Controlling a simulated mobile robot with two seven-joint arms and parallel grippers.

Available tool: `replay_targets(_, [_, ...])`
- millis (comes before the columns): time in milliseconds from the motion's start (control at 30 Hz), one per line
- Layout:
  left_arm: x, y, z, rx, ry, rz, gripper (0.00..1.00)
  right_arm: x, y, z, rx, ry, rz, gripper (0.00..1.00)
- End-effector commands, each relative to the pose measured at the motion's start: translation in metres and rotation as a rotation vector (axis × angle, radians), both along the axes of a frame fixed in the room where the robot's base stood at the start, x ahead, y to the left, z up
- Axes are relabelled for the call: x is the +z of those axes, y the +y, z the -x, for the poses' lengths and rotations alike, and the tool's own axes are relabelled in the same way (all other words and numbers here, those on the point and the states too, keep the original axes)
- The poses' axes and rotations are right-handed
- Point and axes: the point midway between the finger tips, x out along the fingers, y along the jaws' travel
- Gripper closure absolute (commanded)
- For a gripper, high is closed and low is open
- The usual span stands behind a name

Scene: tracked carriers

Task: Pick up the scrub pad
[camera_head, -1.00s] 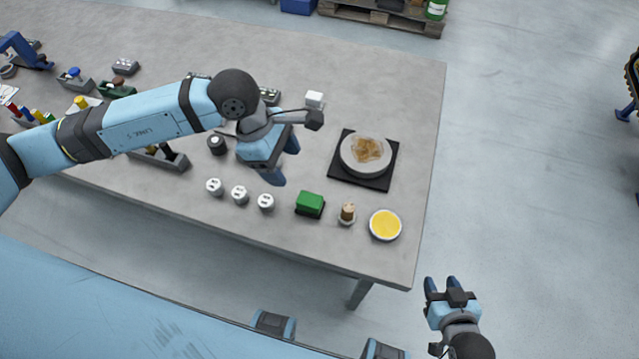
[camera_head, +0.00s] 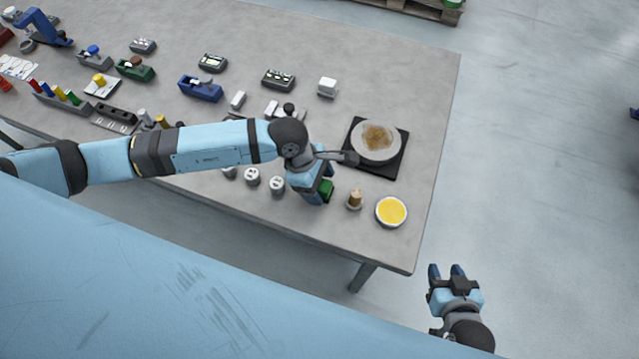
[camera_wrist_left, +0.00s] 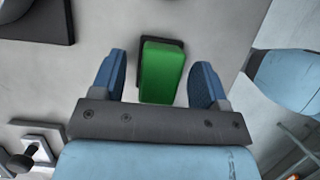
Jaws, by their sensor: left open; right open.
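The scrub pad (camera_wrist_left: 162,75) is a green block on a dark holder (camera_wrist_left: 146,48). In the left wrist view it lies between the two fingers of my open left gripper (camera_wrist_left: 161,82), with a gap on each side. In the head view the scrub pad (camera_head: 326,190) is partly hidden by my left gripper (camera_head: 318,195), which is over it near the table's front edge. My right gripper (camera_head: 447,272) is open and empty, beyond the table's front right corner.
A cork-topped item (camera_head: 354,199) and a bowl of yellow content (camera_head: 391,211) stand just right of the pad. A plate with brown residue (camera_head: 363,152) sits on a black square mat (camera_head: 397,165) behind them. White-topped cylinders (camera_head: 252,177) stand to the left.

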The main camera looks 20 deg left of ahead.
Motion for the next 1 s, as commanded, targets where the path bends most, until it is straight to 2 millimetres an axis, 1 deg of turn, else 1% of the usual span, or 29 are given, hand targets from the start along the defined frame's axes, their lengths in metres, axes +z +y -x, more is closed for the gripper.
replay_targets(233, [-0.003,-0.001,0.000,0.000,-0.001,0.000,0.32,-0.002,0.000,0.001,0.000,0.005,0.001,0.57])
replay_targets(267, [-0.003,-0.001,0.000,0.000,-0.001,0.000,0.36,-0.003,0.000,0.001,0.001,0.006,0.001,0.57])
replay_targets(300, [-0.003,-0.001,0.000,0.000,-0.001,0.000,0.46,-0.003,0.000,0.001,0.001,0.007,0.001,0.57])
replay_targets(367, [-0.003,-0.001,0.000,0.000,-0.001,0.000,0.59,-0.004,0.000,0.002,0.001,0.009,0.002,0.57])
replay_targets(400, [-0.003,-0.001,0.000,0.000,-0.001,0.000,0.69,-0.005,0.000,0.002,0.002,0.009,0.001,0.57])
replay_targets(433, [-0.003,-0.001,0.000,0.000,-0.001,0.000,0.76,-0.005,0.001,0.002,0.002,0.010,0.002,0.57])
replay_targets(767, [-0.001,-0.001,0.000,0.000,-0.001,0.000,0.77,-0.005,0.001,0.002,0.003,0.009,0.001,0.57])
replay_targets(867, [0.005,-0.001,-0.001,0.000,-0.002,0.001,0.77,-0.004,0.001,0.002,0.003,0.007,0.000,0.57])
replay_targets(967, [0.016,-0.001,-0.001,0.001,-0.004,0.001,0.77,-0.005,0.001,0.002,0.003,0.005,0.000,0.57])
replay_targets(1000, [0.023,-0.001,-0.001,-0.001,-0.006,0.000,0.77,-0.005,0.001,0.001,0.003,0.004,0.000,0.57])
